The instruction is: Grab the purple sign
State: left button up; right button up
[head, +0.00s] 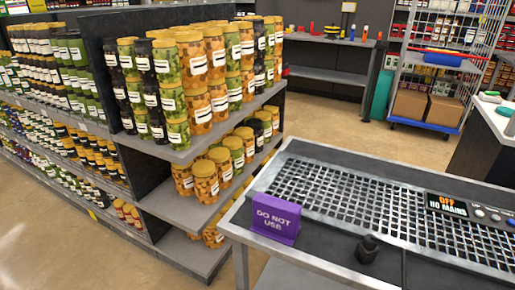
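The purple sign (275,217) reads "DO NOT USE" in white letters. It stands upright near the left front corner of the grey metal table (238,228), at the edge of the dark grated panel (335,193). Nothing touches the sign except the surface under it. Neither of my grippers shows in the head view.
A small black knobbed object (367,249) stands right of the sign. A display (446,205) reading "OFF NO MAINS" sits at the table's right. Shelves of jars (192,90) stand close on the left. A wheeled cage trolley (440,65) stands behind, with open floor before it.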

aim_at(277, 219)
jog(key=i+j+z, duration=0.1)
jog(key=z, duration=1.05)
jog(key=j+z, duration=0.65)
jog(key=k+j+z, duration=0.15)
jog(key=j, duration=0.25)
jog(key=k+j+z, duration=0.15)
jog(key=j, duration=0.2)
jog(key=k+j, duration=0.1)
jog(key=j, duration=0.3)
jog(key=j+z, duration=0.1)
jog(key=j, duration=0.25)
jog(key=i+l, duration=0.15)
jog(key=l, duration=0.25)
